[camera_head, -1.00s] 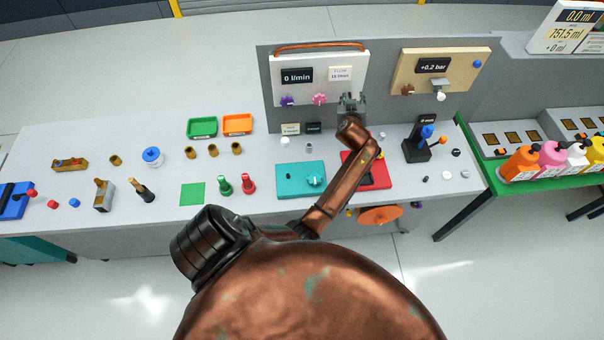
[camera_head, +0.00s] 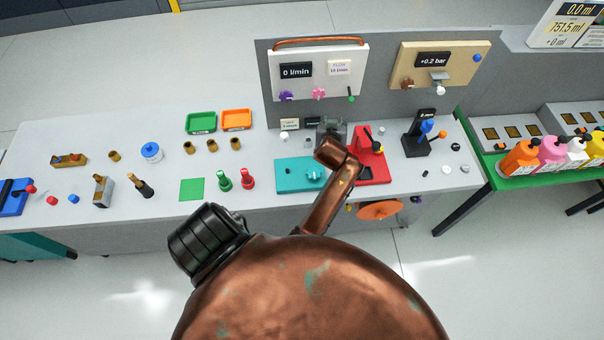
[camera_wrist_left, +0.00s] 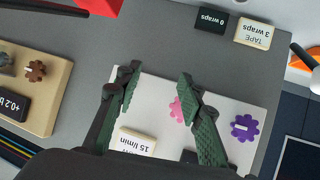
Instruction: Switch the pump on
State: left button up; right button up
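No label reading "pump" is legible, so I cannot tell which unit is the pump. A white panel (camera_head: 317,57) carries a black display (camera_head: 297,70) reading 0 l/min, a purple knob (camera_head: 286,95), a pink knob (camera_head: 319,93) and a small green-tipped lever (camera_head: 351,95). A red unit (camera_head: 372,165) with a black part on top stands on the bench, beside a teal box (camera_head: 292,176) with a round knob. My left gripper (camera_head: 332,125) is before the panel's foot. In the wrist view its fingers (camera_wrist_left: 157,75) are apart and empty, over the white panel (camera_wrist_left: 150,105).
A beige panel (camera_head: 440,66) reading +0.2 bar is to the right. A black stand (camera_head: 417,148) with a blue part is in front of it. Small tape labels (camera_head: 290,123) sit left of the gripper. Green and orange trays (camera_head: 237,119) lie further left.

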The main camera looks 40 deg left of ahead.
pick_arm(q)
jog(key=s+f+m+g+h, duration=0.1)
jog(key=s+f, duration=0.3)
jog(key=s, duration=0.1)
jog(key=s+f+m+g+h, duration=0.1)
jog(key=s+f, duration=0.3)
jog(key=s, duration=0.2)
jog(key=s+d+f+m+g+h, duration=0.1)
jog(key=s+f+m, duration=0.1)
jog(key=s+f, duration=0.2)
jog(key=shift+s+f, duration=0.1)
jog(key=shift+s, duration=0.95)
jog(key=shift+s+d+f, duration=0.15)
jog(key=shift+s+f, duration=0.1)
jog(key=shift+s, duration=0.2)
